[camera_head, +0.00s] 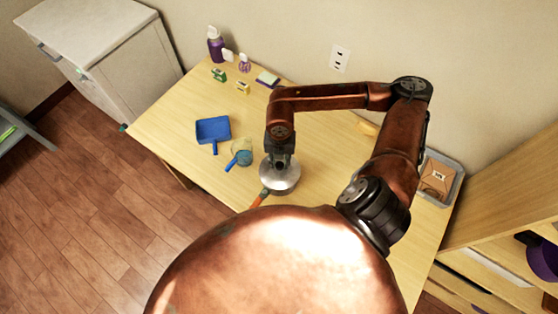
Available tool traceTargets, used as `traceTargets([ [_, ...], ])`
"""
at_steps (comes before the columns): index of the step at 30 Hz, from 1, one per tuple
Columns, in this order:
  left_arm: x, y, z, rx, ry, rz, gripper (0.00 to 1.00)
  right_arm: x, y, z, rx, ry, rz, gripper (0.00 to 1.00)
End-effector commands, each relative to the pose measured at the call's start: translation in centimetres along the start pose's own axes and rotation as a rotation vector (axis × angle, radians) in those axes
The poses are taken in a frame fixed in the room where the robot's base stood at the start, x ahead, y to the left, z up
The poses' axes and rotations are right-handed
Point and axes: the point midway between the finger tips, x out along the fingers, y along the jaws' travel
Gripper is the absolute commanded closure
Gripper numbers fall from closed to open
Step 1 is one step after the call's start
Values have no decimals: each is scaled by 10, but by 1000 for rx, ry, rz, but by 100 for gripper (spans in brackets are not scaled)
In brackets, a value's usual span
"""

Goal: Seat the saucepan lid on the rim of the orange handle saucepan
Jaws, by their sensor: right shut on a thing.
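The orange handle saucepan shows its orange handle (259,199) pointing to the lower left, near the table's front edge. A round silver saucepan lid (287,180) lies over the place of the pan's body and hides most of it. My right gripper (282,163) comes down from above and is shut on the lid at its middle; the fingertips and the knob are hard to make out. I cannot tell whether the lid touches the rim all round or sits slightly above it. My left gripper is not in view.
On the wooden table (165,115) stand a blue dustpan (213,129), a blue-handled item (240,158), purple bottles (215,45) and small sponges at the back. A grey tray with a brown box (437,177) is at the right. Bare table lies left of the dustpan.

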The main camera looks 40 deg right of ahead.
Motion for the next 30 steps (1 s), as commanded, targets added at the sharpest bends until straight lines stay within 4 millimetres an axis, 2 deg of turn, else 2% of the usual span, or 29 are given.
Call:
traceTargets([
  [30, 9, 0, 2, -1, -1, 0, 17, 8, 0, 0, 0, -1, 1, 93],
])
